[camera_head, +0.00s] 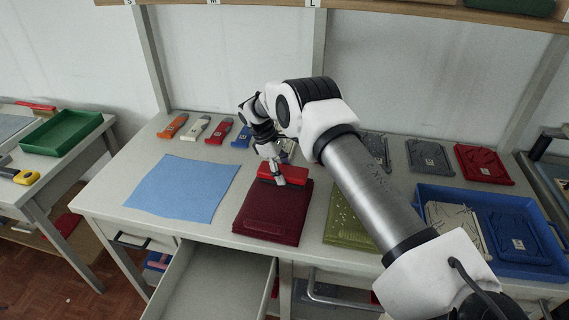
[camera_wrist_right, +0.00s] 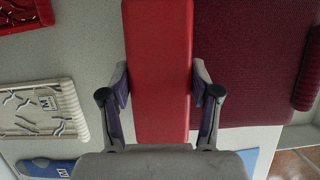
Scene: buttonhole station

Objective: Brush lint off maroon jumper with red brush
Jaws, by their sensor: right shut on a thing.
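The maroon jumper (camera_head: 269,220) lies folded flat near the front middle of the table, and it also shows at the right of the wrist view (camera_wrist_right: 247,62). The red brush (camera_head: 296,174) is at the jumper's back edge. My right gripper (camera_head: 279,182) is shut on the brush, and in the wrist view its two fingers press the brush's (camera_wrist_right: 158,60) long sides. I cannot tell whether the brush touches the jumper. I cannot make out lint on the jumper. My left gripper is not in view.
An olive folded garment (camera_head: 343,229) with pale specks lies right of the jumper, partly behind my arm. A blue cloth (camera_head: 183,188) lies left. An open drawer (camera_head: 215,283) juts out in front. A blue tray (camera_head: 430,190) stands right. Several coloured tools line the back.

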